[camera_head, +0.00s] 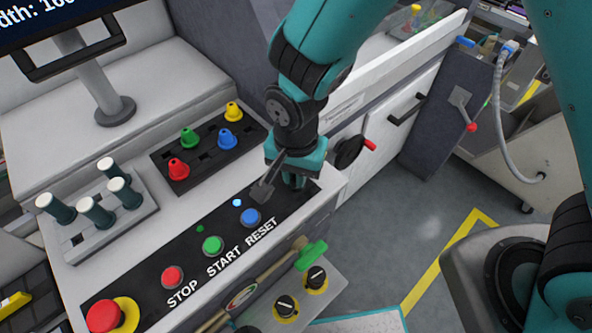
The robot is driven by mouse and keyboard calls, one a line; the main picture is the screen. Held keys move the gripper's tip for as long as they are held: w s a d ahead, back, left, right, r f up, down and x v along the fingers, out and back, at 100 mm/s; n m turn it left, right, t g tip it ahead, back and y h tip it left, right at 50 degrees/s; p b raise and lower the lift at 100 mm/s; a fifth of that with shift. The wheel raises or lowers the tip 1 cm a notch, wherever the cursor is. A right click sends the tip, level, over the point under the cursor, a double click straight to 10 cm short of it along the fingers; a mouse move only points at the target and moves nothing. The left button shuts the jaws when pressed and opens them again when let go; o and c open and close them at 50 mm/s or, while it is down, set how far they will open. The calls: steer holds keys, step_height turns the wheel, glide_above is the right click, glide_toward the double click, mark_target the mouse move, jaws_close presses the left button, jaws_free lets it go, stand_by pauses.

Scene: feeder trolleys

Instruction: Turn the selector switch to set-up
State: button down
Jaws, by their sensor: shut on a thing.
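My gripper (285,184) points down at the right end of the black control panel (140,284), just right of the blue RESET button (250,217). Its jaws are shut on the selector switch, which they and the wrist mostly hide. A grey flat piece (262,192) shows at the left side of the jaws, low over the panel. I cannot read the switch's position marks or tell which way it points.
Green START (212,245) and red STOP (172,276) buttons and a red emergency button (104,316) line the panel. Coloured knobs (189,138) and capped cylinders (96,211) stand behind. Black rotary knobs (287,304) sit lower in front. Floor (400,230) is clear at right.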

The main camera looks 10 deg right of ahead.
steer(key=c, duration=1.2)
jaws_free()
steer(key=shift+o, duration=0.2)
steer(key=shift+r, duration=0.15)
step_height(320, 180, up, 17)
steer(key=b, duration=0.1)
steer(key=shift+r, duration=0.1)
